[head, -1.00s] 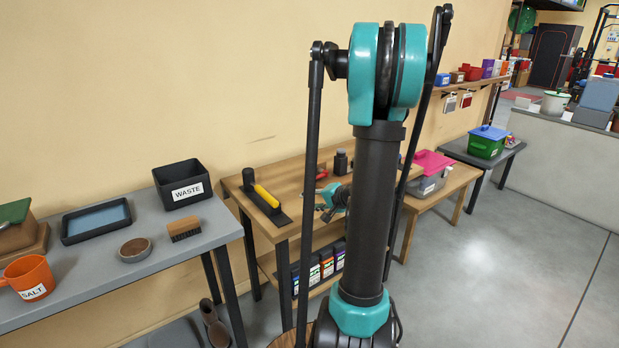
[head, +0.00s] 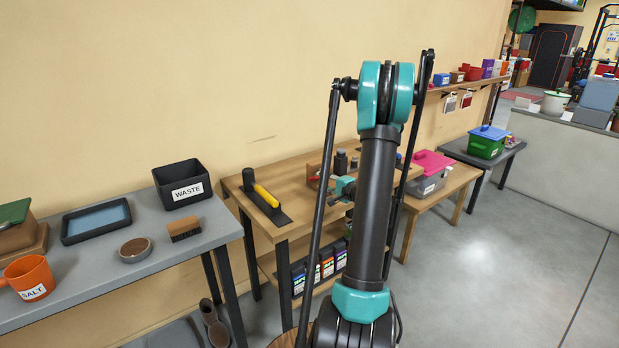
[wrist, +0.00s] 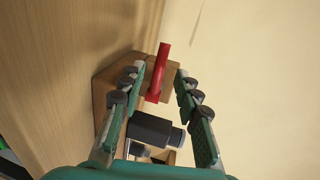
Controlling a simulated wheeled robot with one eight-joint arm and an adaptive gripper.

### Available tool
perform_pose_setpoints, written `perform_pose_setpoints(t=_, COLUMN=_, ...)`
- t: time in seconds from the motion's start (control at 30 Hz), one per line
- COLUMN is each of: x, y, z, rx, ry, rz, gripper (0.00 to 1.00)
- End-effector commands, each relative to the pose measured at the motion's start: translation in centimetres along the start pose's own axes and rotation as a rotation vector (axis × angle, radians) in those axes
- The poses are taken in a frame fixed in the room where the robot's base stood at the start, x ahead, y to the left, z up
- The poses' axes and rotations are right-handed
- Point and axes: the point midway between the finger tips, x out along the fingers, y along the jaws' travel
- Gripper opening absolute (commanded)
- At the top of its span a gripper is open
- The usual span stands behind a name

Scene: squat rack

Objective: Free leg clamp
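A red bar-like piece (wrist: 158,70), possibly the clamp or its handle, stands by a wooden block or box (wrist: 108,85) in the wrist view. My gripper (wrist: 156,82) is open, with one finger on each side of the view and the red piece between or just beyond the fingertips. I cannot tell whether they touch. A dark block-like piece (wrist: 150,128) lies nearer, between the fingers. In the head view my gripper is small and partly hidden by my arm, over the wooden workbench (head: 238,183). A bit of red (head: 313,178) shows beside it.
A dark bottle (head: 341,162) stands at the back of the workbench. The grey table (head: 185,255) at left holds a WASTE bin (head: 182,185) and an orange SALT mug (head: 28,277). Open floor lies right.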

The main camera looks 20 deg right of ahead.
Motion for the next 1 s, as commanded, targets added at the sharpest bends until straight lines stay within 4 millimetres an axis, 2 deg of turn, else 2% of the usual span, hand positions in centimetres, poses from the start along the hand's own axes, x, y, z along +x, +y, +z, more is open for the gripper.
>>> perform_pose_setpoints(t=0.2, x=4.4, y=0.0, z=0.1, rx=-0.001, ry=-0.003, rz=0.0, gripper=0.33)
perform_pose_setpoints(t=0.43, x=7.9, y=0.0, z=0.1, rx=0.0, ry=-0.002, rz=0.0, gripper=0.33)
perform_pose_setpoints(t=0.63, x=9.1, y=0.0, z=0.1, rx=0.0, ry=-0.001, rz=0.0, gripper=0.33)
perform_pose_setpoints(t=0.9, x=9.2, y=0.0, z=0.1, rx=0.0, ry=-0.001, rz=0.0, gripper=0.33)
perform_pose_setpoints(t=0.93, x=9.2, y=0.0, z=0.1, rx=0.0, ry=-0.001, rz=0.0, gripper=0.32)
perform_pose_setpoints(t=1.0, x=9.2, y=0.0, z=0.1, rx=0.0, ry=-0.001, rz=0.0, gripper=0.23)
